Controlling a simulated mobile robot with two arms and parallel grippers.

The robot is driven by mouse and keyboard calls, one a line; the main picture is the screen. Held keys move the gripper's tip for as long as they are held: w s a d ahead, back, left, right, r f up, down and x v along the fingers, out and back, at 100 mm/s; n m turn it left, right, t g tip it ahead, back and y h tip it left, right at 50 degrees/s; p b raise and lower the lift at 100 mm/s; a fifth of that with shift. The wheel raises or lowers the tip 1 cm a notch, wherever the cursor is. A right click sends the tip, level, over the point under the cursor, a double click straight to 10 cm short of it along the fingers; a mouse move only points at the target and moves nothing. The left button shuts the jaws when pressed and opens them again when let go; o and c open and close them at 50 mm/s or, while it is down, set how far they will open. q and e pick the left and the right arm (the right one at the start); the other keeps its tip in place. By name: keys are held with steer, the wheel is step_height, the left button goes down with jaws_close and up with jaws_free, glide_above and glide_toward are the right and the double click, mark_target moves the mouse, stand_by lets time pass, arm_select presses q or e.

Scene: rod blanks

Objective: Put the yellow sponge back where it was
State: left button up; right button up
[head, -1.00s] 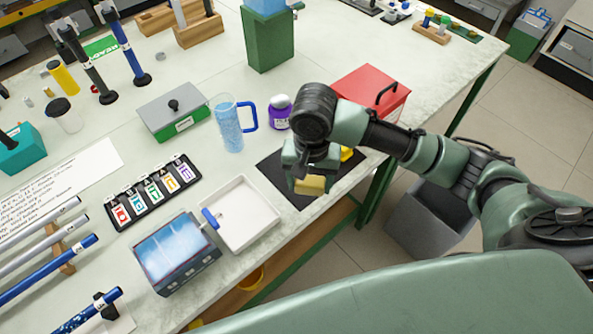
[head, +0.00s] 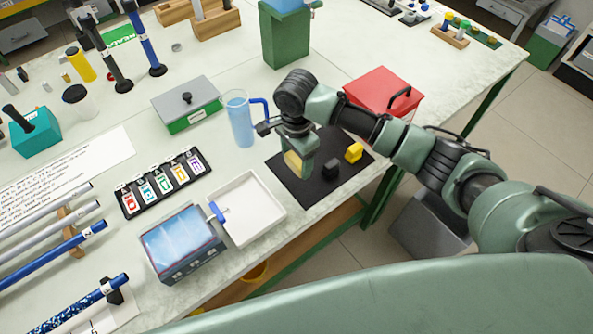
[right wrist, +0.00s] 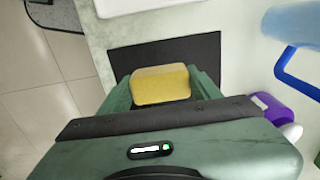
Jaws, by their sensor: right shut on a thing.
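The yellow sponge (head: 293,161) is held between the fingers of my right gripper (head: 299,166), over the left part of a black mat (head: 305,195). In the right wrist view, the sponge (right wrist: 160,85) sits between the two green fingers (right wrist: 162,88), with the black mat (right wrist: 207,52) beyond it. I cannot tell whether the sponge touches the mat. My left gripper is not in view.
On the mat are a yellow block (head: 354,152) and a dark block (head: 331,169). A white tray (head: 265,228) lies at front left. A purple jar (right wrist: 271,106) is close by.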

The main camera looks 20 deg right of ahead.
mark_target(296, 159)
steer(key=shift+f, duration=3.1)
steer(key=o, duration=1.2)
steer(key=shift+f, duration=0.1)
step_height(296, 159, up, 12)
steer(key=shift+r, duration=0.15)
steer(key=shift+a, duration=0.1)
